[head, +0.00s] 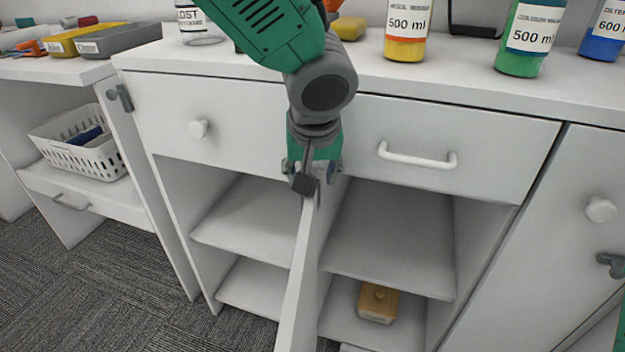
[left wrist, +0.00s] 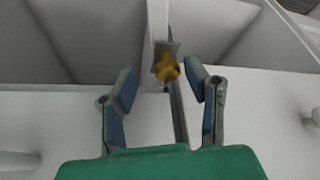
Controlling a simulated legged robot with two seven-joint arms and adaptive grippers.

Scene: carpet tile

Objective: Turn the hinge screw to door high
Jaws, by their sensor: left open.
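The hinge screw (left wrist: 167,70) is a small yellow-gold knob on a grey hinge plate, seen in the left wrist view near the top of a door post. In the head view the screw itself is hidden by my gripper; a dark grey hinge part (head: 304,184) shows at the top of the open door (head: 297,285), which is seen nearly edge-on. My left gripper (head: 313,168) hangs from above at this hinge. In the left wrist view its two blue-padded fingers (left wrist: 163,85) are spread, with the screw between and just beyond their tips; contact is not clear.
A drawer with a bar handle (head: 417,158) and one with a round knob (head: 198,128) lie just above the open shelves. Bottles, including a yellow one (head: 406,30), stand on the worktop. A wooden box (head: 378,302) sits on a lower shelf, a white basket (head: 80,145) at left.

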